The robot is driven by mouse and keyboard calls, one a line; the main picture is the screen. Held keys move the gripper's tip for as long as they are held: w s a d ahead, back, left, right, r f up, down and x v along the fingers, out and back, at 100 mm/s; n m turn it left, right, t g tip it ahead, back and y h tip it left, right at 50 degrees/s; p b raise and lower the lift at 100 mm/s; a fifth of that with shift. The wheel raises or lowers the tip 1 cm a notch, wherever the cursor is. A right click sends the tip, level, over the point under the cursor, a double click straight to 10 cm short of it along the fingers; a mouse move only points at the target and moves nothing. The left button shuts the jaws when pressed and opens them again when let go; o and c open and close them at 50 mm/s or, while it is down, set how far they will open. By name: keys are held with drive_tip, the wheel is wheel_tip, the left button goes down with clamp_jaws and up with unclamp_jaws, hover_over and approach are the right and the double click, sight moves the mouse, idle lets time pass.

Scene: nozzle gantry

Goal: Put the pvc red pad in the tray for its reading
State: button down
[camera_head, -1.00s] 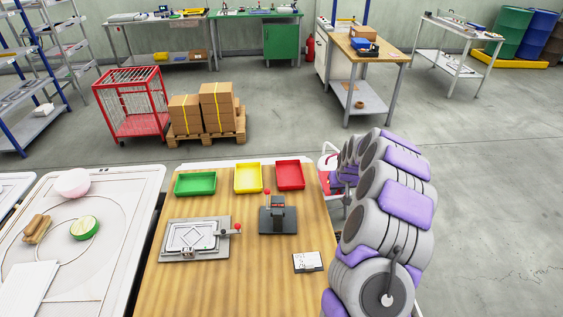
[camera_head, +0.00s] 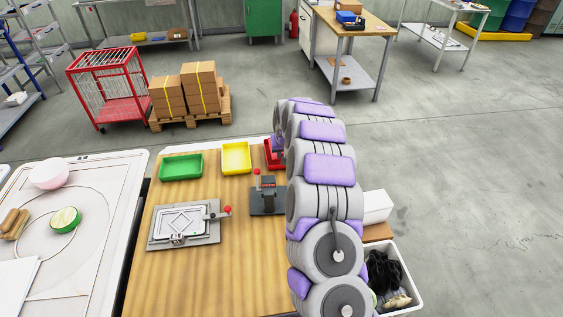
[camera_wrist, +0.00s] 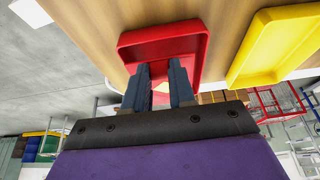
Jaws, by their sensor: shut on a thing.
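My gripper (camera_wrist: 161,85) is shut, with a small red and pale piece, seemingly the red pad (camera_wrist: 160,97), between its two dark fingers. The pad's outline blends with the red tray behind it. The red tray (camera_wrist: 130,50) lies right ahead of the fingertips in the upside-down wrist view. In the head view my arm covers most of the red tray (camera_head: 270,158) and hides my gripper. The yellow tray (camera_head: 236,170) and the green tray (camera_head: 166,173) stand left of it. A dark gauge stand with a red knob (camera_head: 257,172) is in front of the trays.
A metal plate fixture (camera_head: 160,235) with a red-knobbed lever lies on the wooden bench (camera_head: 200,285). A white table (camera_head: 110,200) with a bowl and round block stands at left. An open bin (camera_head: 412,290) stands right of my arm.

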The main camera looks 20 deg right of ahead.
drive_tip(key=shift+w+a, duration=0.15)
drive_tip(key=shift+a, duration=0.1)
drive_tip(key=shift+f, duration=0.2)
wheel_tip(320, 180, down, 3)
drive_tip(key=shift+f+b, duration=0.2)
drive_tip(key=shift+b, duration=0.4)
drive_tip(key=shift+r, duration=0.1)
drive_tip(key=c, duration=0.9)
unclamp_jaws()
drive_tip(key=shift+c, duration=0.2)
drive_tip(key=shift+r, duration=0.1)
